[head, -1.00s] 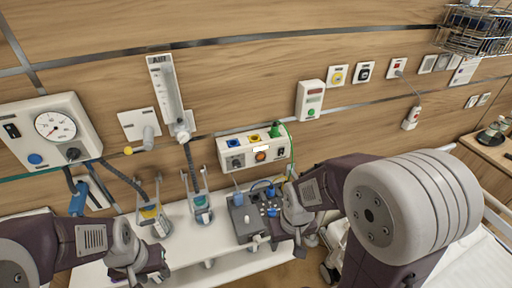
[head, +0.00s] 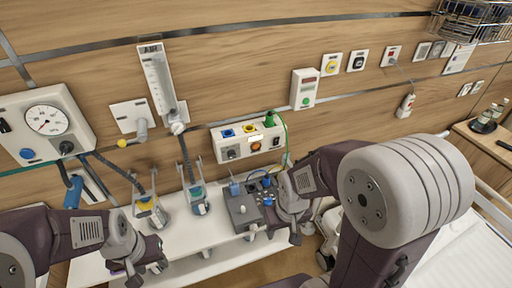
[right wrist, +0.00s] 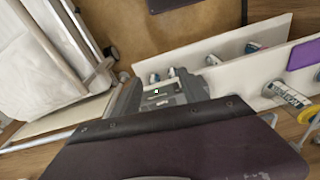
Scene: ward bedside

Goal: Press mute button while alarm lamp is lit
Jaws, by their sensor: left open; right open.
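A white wall box (head: 218,142) holds blue, yellow and green sockets. On its front are a dark switch and a round orange-red lamp or button (head: 256,146); a small pale label sits above it. I cannot tell surely whether it is lit, or which part is the mute button. A smaller white wall unit (head: 304,88) has a red display and a green button. My left gripper (head: 143,268) is open at lower left, below the wall box. My right gripper (head: 284,222) is open beside the grey shelf unit, below and right of the box; its fingertips are hard to see.
A white shelf (head: 208,252) carries a grey unit (head: 242,213) with blue knobs and clamped fittings. A gauge panel (head: 45,122) and flowmeter (head: 158,80) are on the wall at left. My right arm covers much of the right side. A bed lies lower right.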

